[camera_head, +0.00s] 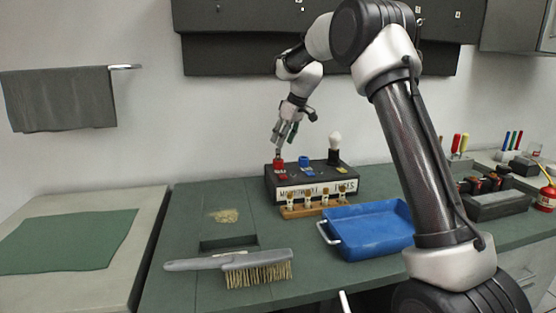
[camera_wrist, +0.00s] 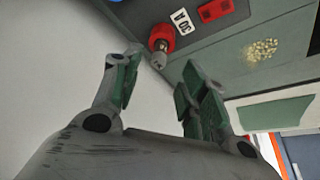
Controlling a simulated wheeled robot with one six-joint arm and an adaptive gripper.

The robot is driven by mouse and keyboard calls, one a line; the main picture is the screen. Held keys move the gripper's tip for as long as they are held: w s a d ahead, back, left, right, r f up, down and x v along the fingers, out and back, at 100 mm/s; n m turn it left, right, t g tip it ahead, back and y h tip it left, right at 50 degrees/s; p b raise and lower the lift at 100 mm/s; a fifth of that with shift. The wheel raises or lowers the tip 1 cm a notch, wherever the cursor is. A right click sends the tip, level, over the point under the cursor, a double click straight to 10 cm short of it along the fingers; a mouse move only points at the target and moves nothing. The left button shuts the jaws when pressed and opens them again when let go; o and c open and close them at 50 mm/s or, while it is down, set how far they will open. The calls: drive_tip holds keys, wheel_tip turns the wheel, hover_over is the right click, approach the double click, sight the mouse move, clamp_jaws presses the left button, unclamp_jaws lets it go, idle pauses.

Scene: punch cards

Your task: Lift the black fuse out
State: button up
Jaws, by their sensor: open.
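The dark fuse box (camera_head: 300,184) stands on the green bench near the wall. A black upright piece with a white rounded top (camera_head: 334,156) stands at its back right; I cannot tell whether this is the black fuse. My gripper (camera_head: 284,139) is open and empty above the box's left end, left of that piece. In the wrist view my gripper (camera_wrist: 160,70) has its fingers spread. A red round piece with a grey tip (camera_wrist: 161,38) lies just beyond the fingertips, beside a "30 A" label (camera_wrist: 182,21). The black piece is not in the wrist view.
Blue and yellow pieces sit on the box. A wooden rack (camera_head: 316,210) with several small fuses stands in front. A blue tray (camera_head: 370,229) is to the right, a brush (camera_head: 257,268) in front left. Crumbs (camera_head: 223,216) lie left of the box.

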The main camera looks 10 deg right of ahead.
sight(278, 149)
drive_tip(key=x, duration=0.6)
drive_tip(key=shift+w+f, duration=0.15)
drive_tip(key=shift+f, duration=0.05)
clamp_jaws()
